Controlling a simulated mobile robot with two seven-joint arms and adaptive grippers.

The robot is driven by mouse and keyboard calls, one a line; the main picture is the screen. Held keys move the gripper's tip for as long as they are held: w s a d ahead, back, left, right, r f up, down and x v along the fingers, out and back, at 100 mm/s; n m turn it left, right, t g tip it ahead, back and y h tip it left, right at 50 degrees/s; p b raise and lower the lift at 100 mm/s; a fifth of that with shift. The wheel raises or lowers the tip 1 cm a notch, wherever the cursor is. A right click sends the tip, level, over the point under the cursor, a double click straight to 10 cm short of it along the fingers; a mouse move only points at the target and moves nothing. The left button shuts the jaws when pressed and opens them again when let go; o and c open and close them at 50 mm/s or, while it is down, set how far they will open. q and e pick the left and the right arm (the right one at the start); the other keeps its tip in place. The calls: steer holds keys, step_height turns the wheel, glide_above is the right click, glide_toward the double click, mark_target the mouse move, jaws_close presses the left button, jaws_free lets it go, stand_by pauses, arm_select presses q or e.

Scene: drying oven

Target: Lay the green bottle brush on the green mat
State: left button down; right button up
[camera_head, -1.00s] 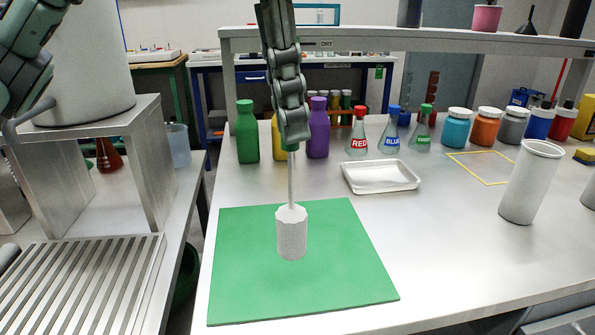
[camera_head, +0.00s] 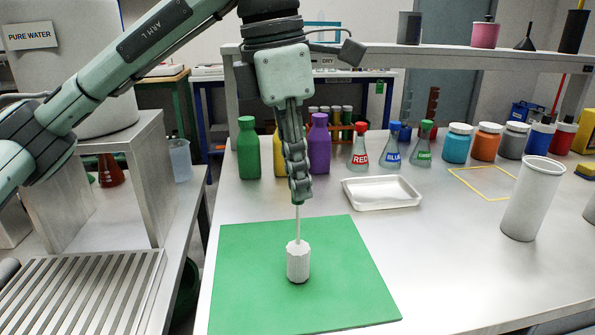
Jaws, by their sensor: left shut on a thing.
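The bottle brush has a white ribbed head (camera_head: 298,262) and a thin pale stem. It hangs upright, head down, over the middle of the green mat (camera_head: 345,290). My left gripper (camera_head: 301,195) is shut on the top end of the brush, and its fingers hide the handle. I cannot tell whether the head touches the mat or is just above it. The mat lies flat at the front left of the grey bench, with nothing else on it. My right gripper is not in view.
A white tray (camera_head: 382,193) lies behind the mat at right. Green (camera_head: 248,150), yellow and purple (camera_head: 319,145) bottles stand behind the mat. Labelled flasks (camera_head: 360,155) stand further right. A tall white cylinder (camera_head: 532,200) stands at right. Bare bench lies between mat and cylinder.

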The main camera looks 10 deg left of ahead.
arm_select(q)
steer(key=shift+f, duration=0.1)
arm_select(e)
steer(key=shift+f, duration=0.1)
arm_select(q)
steer(key=shift+f, duration=0.1)
steer(key=c, duration=1.5)
jaws_free()
steer(key=shift+c, duration=0.2)
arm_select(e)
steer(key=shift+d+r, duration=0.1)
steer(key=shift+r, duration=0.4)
arm_select(q)
steer(key=shift+r, duration=0.35)
step_height(320, 180, up, 12)
steer(key=a+p, duration=0.1)
steer(key=shift+s+a+f+p, duration=0.2)
steer(key=shift+s+a+p, duration=0.1)
steer(key=shift+s, duration=0.15)
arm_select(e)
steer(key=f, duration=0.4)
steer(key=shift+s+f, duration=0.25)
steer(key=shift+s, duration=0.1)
